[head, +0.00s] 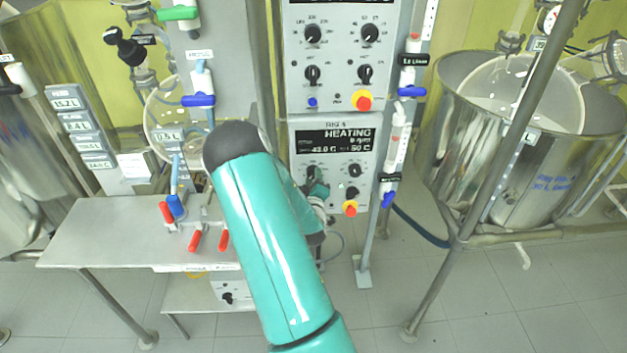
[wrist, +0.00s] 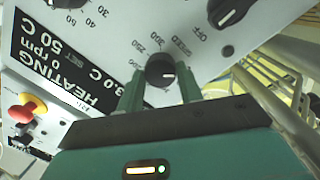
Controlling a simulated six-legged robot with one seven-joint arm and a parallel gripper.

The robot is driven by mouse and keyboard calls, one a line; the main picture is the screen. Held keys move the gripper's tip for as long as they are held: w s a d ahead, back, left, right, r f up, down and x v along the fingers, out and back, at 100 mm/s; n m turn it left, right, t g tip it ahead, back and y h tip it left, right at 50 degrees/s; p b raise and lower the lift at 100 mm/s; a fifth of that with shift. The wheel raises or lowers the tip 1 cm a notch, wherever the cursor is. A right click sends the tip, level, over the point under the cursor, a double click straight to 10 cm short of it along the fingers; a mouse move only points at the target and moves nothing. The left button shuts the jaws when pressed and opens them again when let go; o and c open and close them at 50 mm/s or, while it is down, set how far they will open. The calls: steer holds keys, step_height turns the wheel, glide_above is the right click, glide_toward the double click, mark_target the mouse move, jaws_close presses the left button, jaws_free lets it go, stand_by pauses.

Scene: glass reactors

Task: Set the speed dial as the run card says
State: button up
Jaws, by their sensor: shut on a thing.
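The lower control panel (head: 330,140), marked RIG 4, has a display (head: 335,141) reading HEATING, 0 rpm and 50 C. In the wrist view the speed dial (wrist: 161,69) is a black round knob with SPEED and numbers around it, several of them between 200 and 300. My gripper (wrist: 160,90) has its green fingers on both sides of this knob and is shut on it. A small white mark shows on the knob's face. In the head view my gripper (head: 316,188) is at the panel's left dial, mostly hidden by my arm. I cannot make out a run card.
A second dial (head: 355,170) and a red-yellow stop button (head: 350,208) sit right of my gripper. Another control panel (head: 337,50) is above. A steel vessel (head: 470,150) on a frame stands right.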

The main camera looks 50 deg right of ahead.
steer(key=shift+m, duration=0.4)
steer(key=m, duration=0.7)
steer(key=shift+m+y, duration=0.4)
stand_by(0.3)
steer(key=o, duration=1)
